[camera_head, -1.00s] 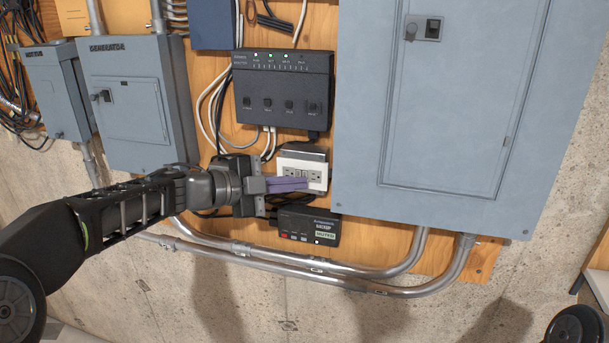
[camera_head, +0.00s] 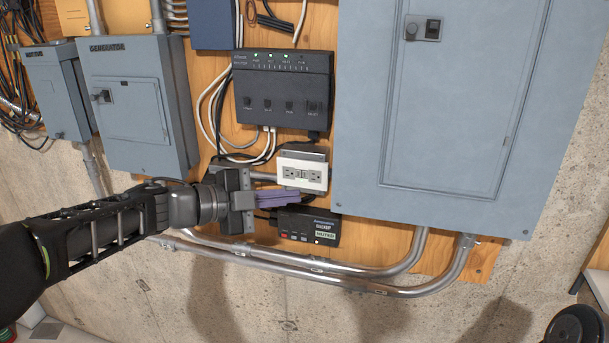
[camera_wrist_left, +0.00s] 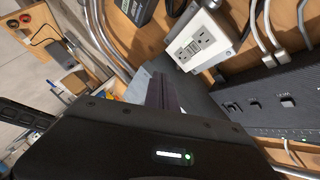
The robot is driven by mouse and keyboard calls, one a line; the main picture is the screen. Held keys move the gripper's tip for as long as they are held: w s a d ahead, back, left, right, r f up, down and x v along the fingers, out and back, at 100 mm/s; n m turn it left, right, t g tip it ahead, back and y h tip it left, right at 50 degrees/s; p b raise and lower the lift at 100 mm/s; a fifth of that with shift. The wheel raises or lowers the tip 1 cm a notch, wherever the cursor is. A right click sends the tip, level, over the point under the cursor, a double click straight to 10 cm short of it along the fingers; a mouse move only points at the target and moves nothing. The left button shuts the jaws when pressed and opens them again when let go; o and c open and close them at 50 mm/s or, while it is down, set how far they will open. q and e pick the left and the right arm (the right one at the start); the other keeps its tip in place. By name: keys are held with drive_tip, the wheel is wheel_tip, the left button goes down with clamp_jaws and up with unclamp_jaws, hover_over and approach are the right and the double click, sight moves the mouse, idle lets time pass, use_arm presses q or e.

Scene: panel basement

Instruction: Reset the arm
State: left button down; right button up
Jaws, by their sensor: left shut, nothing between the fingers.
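My left gripper (camera_head: 300,199) is in front of the wooden board, its purple-grey fingers shut with nothing between them. The fingers point right and overlap the space just below the white outlet (camera_head: 302,174) and above the small black backup box (camera_head: 306,227). In the left wrist view the shut fingers (camera_wrist_left: 160,93) show in the middle, with the outlet (camera_wrist_left: 202,41) up and to the right, apart from them in the picture. I cannot tell the depth gap to the board. My right gripper is not in view.
A black box with green lights (camera_head: 284,90) hangs above the outlet. A large grey panel (camera_head: 440,110) is to the right, and a grey generator box (camera_head: 135,105) to the left. Metal conduit (camera_head: 300,265) runs below. Loose white cables (camera_head: 214,110) hang left of the black box.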

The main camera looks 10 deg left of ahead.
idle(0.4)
use_arm(q)
drive_tip(key=w+f+n+t+y, duration=0.3)
drive_tip(key=w+f+n+y, duration=0.15)
drive_tip(key=f+n, duration=0.7)
drive_tip(key=s+d+f+n+g+y, duration=0.1)
drive_tip(key=s+f+n+g, duration=0.15)
drive_tip(key=f, duration=0.75)
drive_tip(key=s+d+f+n+g+y, duration=0.15)
drive_tip(key=f+n, duration=0.25)
drive_tip(key=f, duration=0.6)
drive_tip(key=s+d+f+n+g, duration=0.2)
drive_tip(key=s+d+f+g, duration=0.1)
drive_tip(key=s+f, duration=0.8)
drive_tip(key=s+d+f+n+g, duration=0.3)
drive_tip(key=s+f+g, duration=0.3)
drive_tip(key=s+f, duration=0.6)
drive_tip(key=s, duration=0.7)
drive_tip(key=shift+s+f, duration=0.15)
drive_tip(key=shift+s, duration=0.15)
